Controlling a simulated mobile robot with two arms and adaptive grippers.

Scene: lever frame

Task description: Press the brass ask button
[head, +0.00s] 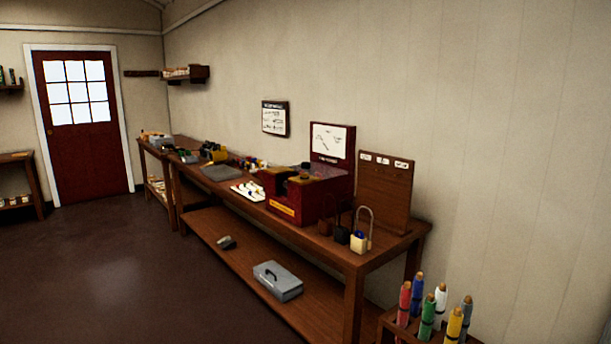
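A dark red machine (312,203) stands on the wooden workbench (395,242), with a yellow label (282,208) on its front. Its top carries yellowish and dark parts, too small to make out. A red-framed board (331,139) with a white sheet rises behind it. I cannot pick out a brass button at this distance. Neither of my grippers is in the head view.
Padlocks (359,242) stand at the bench's near end by a wooden board (384,190). A grey toolbox (278,281) lies on the lower shelf. A rack of coloured tubes (428,318) is at lower right. Floor (110,270) left of the bench is clear.

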